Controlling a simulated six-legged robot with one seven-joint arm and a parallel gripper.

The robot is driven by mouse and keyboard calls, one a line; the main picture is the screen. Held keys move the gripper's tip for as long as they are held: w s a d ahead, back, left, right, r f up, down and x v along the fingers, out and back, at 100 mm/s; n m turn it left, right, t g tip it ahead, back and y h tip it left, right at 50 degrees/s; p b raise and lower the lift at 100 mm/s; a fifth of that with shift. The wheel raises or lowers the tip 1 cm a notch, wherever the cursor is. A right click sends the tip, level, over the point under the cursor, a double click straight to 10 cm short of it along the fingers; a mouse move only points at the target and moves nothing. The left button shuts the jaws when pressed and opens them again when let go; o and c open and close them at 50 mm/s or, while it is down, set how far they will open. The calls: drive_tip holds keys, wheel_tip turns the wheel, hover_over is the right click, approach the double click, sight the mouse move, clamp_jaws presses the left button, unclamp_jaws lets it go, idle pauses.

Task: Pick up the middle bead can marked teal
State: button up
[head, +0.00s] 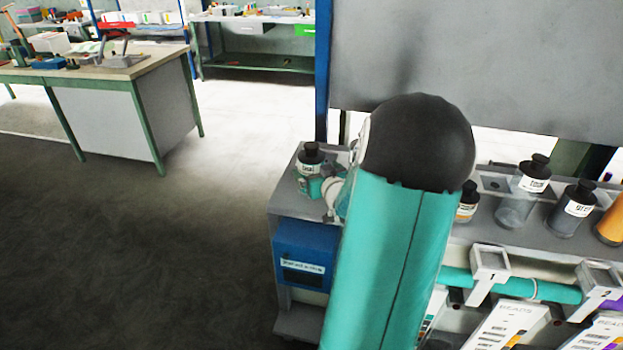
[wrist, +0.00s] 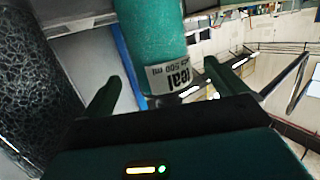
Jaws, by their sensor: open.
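My gripper (wrist: 163,70) is open, with one finger on each side of that can's label end. I cannot tell whether the fingers touch it. In the head view my arm hides most of the gripper.
To the right stand a partly hidden can (head: 466,203), a mostly clear can (head: 520,192), a grey can (head: 573,208) and an orange can (head: 611,222). A blue bin (head: 303,258) is below the bench's left end. Open floor (head: 140,240) lies to the left.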

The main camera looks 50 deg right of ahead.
drive_tip(key=x, duration=0.5)
drive_tip(key=shift+a, duration=0.1)
drive_tip(key=shift+r, duration=0.1)
drive_tip(key=c, duration=1.3)
